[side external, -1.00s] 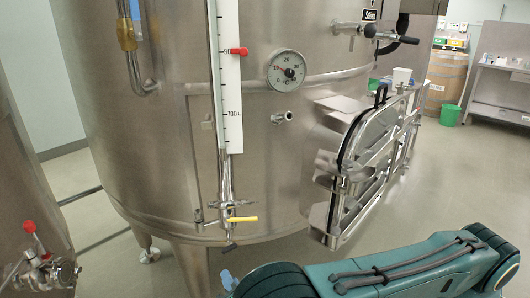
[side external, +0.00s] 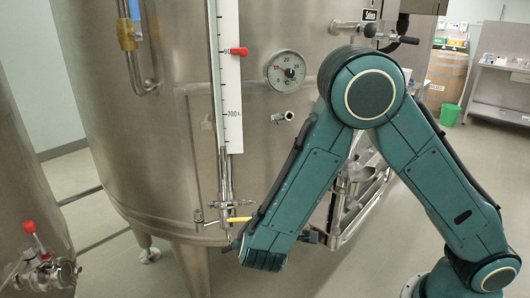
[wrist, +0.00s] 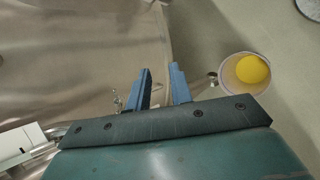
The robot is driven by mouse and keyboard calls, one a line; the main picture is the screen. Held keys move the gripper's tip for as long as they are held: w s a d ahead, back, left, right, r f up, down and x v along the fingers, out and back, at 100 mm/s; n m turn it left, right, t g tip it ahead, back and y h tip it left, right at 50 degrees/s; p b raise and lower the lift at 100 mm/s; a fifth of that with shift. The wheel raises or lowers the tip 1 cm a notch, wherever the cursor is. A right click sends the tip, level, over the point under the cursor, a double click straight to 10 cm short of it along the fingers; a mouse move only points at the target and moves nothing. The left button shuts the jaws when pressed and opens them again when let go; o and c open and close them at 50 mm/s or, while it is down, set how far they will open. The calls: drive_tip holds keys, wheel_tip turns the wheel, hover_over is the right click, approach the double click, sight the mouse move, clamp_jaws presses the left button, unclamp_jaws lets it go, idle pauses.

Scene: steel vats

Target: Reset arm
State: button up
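My gripper (wrist: 160,86) shows in the wrist view as two blue fingers with a clear gap between them. It is open, and nothing is between the fingers. In the side external view my teal arm is bent in a high peak in front of the steel vat, with its forearm sloping down to the left. The gripper is mostly hidden behind the arm there. The vat's lower side, with its yellow-handled valve (side external: 238,219), is close to the forearm's lower end; I cannot tell whether they touch.
The large steel vat (side external: 165,130) carries a level scale (side external: 229,100) and a dial gauge (side external: 286,70). Its hatch is partly behind my arm. A second vat (side external: 25,200) stands at left. A pale round container (wrist: 229,73) holding something yellow (wrist: 252,70) is right of the fingers in the wrist view.

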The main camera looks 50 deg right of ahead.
drive_tip(key=s+d+r+m+g+y, duration=0.1)
drive_tip(key=s+d+r+m+y, duration=0.25)
drive_tip(key=r, duration=0.35)
drive_tip(key=s+d+r+m+y, duration=0.3)
drive_tip(key=s+r+m, duration=0.1)
drive_tip(key=r, duration=0.3)
drive_tip(key=s+r+m+t+y, duration=0.2)
drive_tip(key=s+r, duration=0.5)
drive_tip(key=s, duration=0.5)
drive_tip(key=shift+r+m, duration=0.3)
drive_tip(key=shift+m, duration=0.05)
drive_tip(key=shift+w+y, duration=0.1)
drive_tip(key=shift+y, duration=0.15)
